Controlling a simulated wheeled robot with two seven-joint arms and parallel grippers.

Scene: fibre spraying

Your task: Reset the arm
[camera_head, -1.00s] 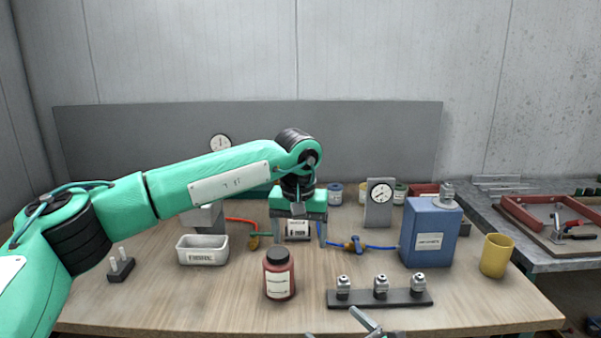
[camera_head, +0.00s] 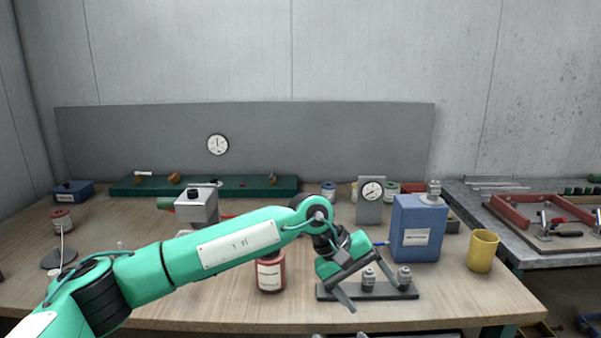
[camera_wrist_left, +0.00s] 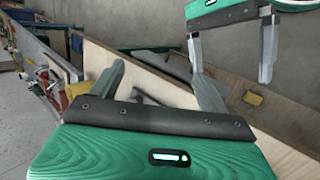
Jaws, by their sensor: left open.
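My left arm (camera_head: 235,243) reaches in from the left across the front of the wooden table. My left gripper (camera_head: 366,272) is tilted, with its fingers apart and nothing between them. It is in front of the black rack (camera_head: 385,294) and hides part of it. In the left wrist view the two fingers of this gripper (camera_wrist_left: 160,75) are also spread and empty. My right gripper (camera_wrist_left: 231,76) shows at the top right of that view, with its fingers apart and empty.
A red bottle (camera_head: 270,274) stands behind my left forearm, partly hidden. A blue canister (camera_head: 418,229) and a yellow cup (camera_head: 482,251) stand to the right of the gripper. A grey box (camera_head: 197,207), a gauge (camera_head: 371,191) and a green rail (camera_head: 250,187) are farther back.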

